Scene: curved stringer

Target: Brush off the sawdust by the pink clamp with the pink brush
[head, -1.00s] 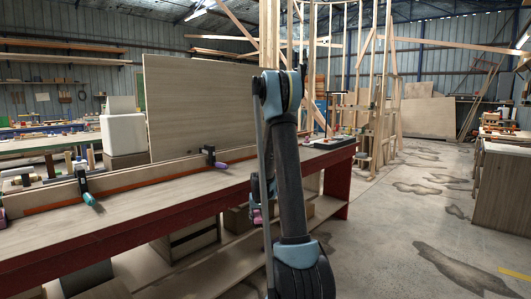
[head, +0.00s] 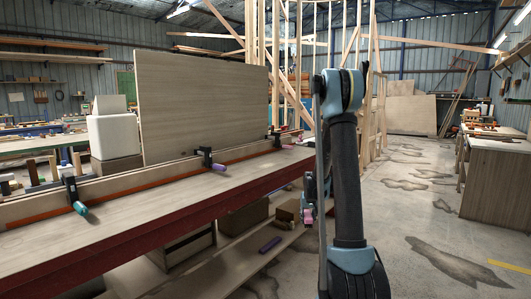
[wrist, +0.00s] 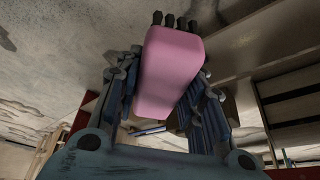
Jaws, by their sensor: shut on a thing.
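My gripper (wrist: 166,72) is shut on the pink brush (wrist: 168,75), with one finger on each side of its pink body. Dark bristles show at the brush's far end in the wrist view. In the head view the gripper hangs low beside the workbench's front, partly behind my arm, with a bit of pink (head: 309,212) showing. A clamp with a teal handle (head: 80,208) and one with a purple handle (head: 218,167) sit along the bench's rail. A further dark clamp (head: 276,139) stands farther along; its handle colour is unclear. I cannot make out a pink clamp or sawdust.
The long workbench (head: 150,225) has a red front edge and a lower shelf. A purple object (head: 270,244) lies on that shelf. A large upright panel (head: 200,105) stands behind the bench. Open concrete floor (head: 420,215) lies to the right, before another bench (head: 495,180).

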